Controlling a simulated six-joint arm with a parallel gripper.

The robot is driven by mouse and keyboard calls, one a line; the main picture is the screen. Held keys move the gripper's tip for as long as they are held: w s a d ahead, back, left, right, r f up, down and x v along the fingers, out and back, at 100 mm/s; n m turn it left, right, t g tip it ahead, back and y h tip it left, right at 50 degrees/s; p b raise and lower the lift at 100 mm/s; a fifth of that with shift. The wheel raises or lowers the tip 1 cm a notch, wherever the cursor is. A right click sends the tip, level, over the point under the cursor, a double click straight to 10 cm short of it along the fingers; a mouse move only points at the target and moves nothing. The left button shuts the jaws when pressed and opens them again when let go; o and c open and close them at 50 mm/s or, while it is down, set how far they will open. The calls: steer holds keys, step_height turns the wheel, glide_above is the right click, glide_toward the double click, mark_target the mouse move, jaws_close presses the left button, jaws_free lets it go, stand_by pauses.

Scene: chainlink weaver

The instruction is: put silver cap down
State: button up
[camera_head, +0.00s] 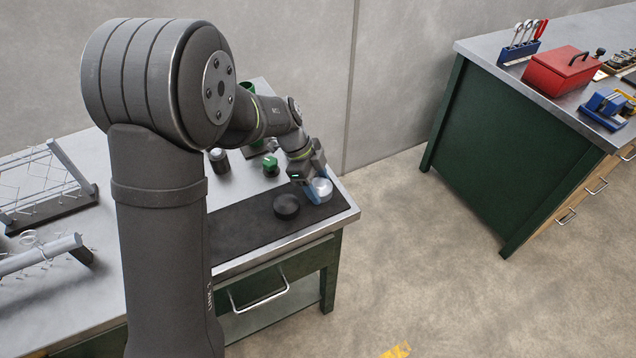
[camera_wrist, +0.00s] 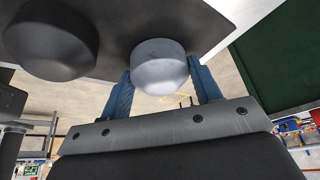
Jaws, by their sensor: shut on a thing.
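The silver cap (camera_head: 322,187) is a round, smooth, pale metal piece at the right end of the black mat (camera_head: 238,225). It also shows in the wrist view (camera_wrist: 159,67), between the two blue fingers. My gripper (camera_head: 316,190) is shut on the silver cap; it shows in the wrist view (camera_wrist: 160,88) too. The cap is at or just above the mat; I cannot tell whether it touches. A black round cap (camera_head: 287,206) sits on the mat to the left of the silver cap, apart from it, and shows large in the wrist view (camera_wrist: 50,38).
A green part (camera_head: 270,163) and a dark cylinder with a light top (camera_head: 219,161) stand behind the mat. Wire racks (camera_head: 45,185) are at the left. The bench's right edge is close to the silver cap. Another bench with a red toolbox (camera_head: 562,70) stands apart at the right.

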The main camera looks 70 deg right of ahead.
steer(key=shift+f, duration=0.15)
steer(key=o, duration=1)
steer(key=v, duration=1.2)
steer(key=shift+r, duration=0.25)
